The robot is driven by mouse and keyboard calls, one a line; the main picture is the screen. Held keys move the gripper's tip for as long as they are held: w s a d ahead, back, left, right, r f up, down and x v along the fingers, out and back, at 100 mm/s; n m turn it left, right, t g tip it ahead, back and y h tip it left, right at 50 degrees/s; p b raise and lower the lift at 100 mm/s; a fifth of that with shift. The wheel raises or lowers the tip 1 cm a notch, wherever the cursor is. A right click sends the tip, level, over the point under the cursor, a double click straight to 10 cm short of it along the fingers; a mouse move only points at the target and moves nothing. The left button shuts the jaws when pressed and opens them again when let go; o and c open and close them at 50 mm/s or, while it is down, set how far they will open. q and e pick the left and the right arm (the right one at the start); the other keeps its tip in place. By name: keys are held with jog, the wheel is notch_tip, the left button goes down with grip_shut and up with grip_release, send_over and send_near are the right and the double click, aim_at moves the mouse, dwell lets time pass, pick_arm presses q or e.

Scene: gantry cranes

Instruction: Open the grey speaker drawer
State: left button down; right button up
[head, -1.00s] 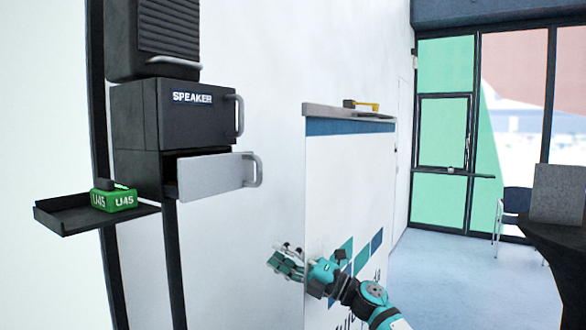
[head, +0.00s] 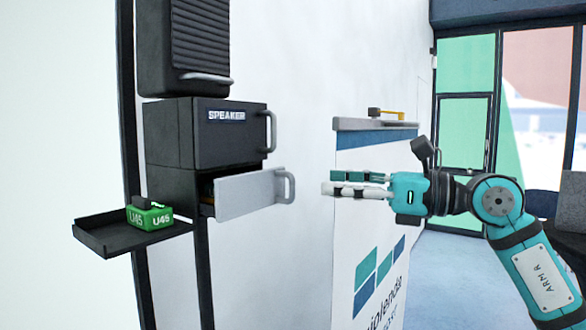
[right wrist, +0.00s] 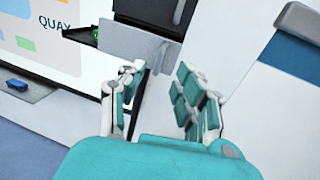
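The grey drawer (head: 245,195) sits under the dark box marked SPEAKER (head: 226,140). It stands partly out, with a dark gap behind its front, and its grey handle (head: 288,187) is at the right end. My right gripper (head: 329,183) is to the right of this handle at about its height in the head view, pointing left, apart from it. In the right wrist view its fingers (right wrist: 160,88) are spread with nothing between them, and the grey drawer front (right wrist: 133,43) shows beyond them. My left gripper is not in view.
A dark shelf (head: 100,241) with a green U45 block (head: 150,216) juts out at lower left. A ribbed dark unit (head: 186,45) is above the box. A white panel (head: 350,240) stands behind my right gripper. A blue object (right wrist: 17,85) shows at the wrist view's left.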

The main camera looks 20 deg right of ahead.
aim_at(293, 181)
jog(key=p+x, duration=0.3)
jog(key=x, duration=0.5)
jog(key=shift+w+a, duration=0.25)
jog(key=shift+d+f, duration=0.1)
jog(key=shift+d, duration=0.05)
grip_shut()
